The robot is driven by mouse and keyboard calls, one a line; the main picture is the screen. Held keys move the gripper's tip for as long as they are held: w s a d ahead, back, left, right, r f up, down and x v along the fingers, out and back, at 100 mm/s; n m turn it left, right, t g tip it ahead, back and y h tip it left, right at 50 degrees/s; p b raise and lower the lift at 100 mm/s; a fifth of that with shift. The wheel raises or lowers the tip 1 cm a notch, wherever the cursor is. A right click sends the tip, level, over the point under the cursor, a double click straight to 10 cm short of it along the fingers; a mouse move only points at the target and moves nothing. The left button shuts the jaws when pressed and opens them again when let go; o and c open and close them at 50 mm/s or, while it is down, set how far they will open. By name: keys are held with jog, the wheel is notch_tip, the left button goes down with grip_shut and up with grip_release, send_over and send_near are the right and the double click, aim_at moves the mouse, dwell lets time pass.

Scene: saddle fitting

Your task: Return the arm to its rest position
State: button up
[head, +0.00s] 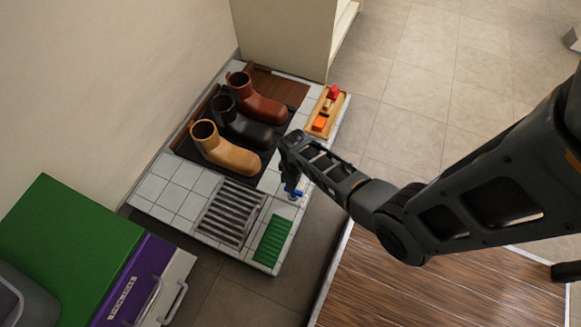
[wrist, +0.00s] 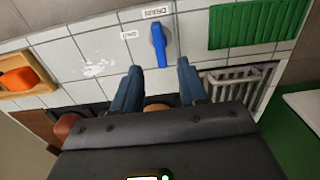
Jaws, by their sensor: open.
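My gripper (head: 290,171) is at the end of my dark arm, over the right edge of the white tiled platform (head: 155,190) in the head view. In the wrist view my gripper (wrist: 155,85) shows two blue fingers apart with nothing between them. A blue lever (wrist: 159,45) is on the tiles just beyond the fingertips, beside small labels. It is apart from the fingers in the picture. In the head view the lever (head: 297,193) shows just below my gripper, partly hidden.
Tan (head: 225,152), black (head: 245,125) and brown boots (head: 262,105) stand on a dark mat. A wooden tray (head: 341,109) holds red and orange items. A grate (head: 230,212) and green mat (head: 272,240) lie in front. A green-topped purple box (head: 75,225) stands left. Tiled floor lies right.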

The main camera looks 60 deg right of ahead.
dwell(0.3)
jog(key=shift+s, duration=0.35)
jog(key=s+a+r+t+h, duration=0.2)
jog(key=s+a+r+t, duration=0.3)
jog(key=s+r, duration=0.25)
jog(key=s+a+r+t, duration=0.2)
jog(key=a+r, duration=0.1)
jog(key=r, duration=0.4)
jog(key=s+a+r+t, duration=0.2)
jog(key=a+r, duration=0.1)
jog(key=r, duration=0.4)
jog(key=s+a+r+t, duration=0.2)
jog(key=s+r+t, duration=0.1)
jog(key=r, duration=0.5)
jog(key=a+r+t+y+p, duration=0.1)
jog(key=a+r+p, duration=0.1)
jog(key=r+p, duration=0.9)
jog(key=s+a+r+t+y+p, duration=0.1)
jog(key=r+p, duration=1.1)
jog(key=r, duration=1.5)
jog(key=shift+s+a+r+m+t, duration=0.3)
jog(key=shift+a+r+t, duration=0.1)
jog(key=shift+a, duration=0.2)
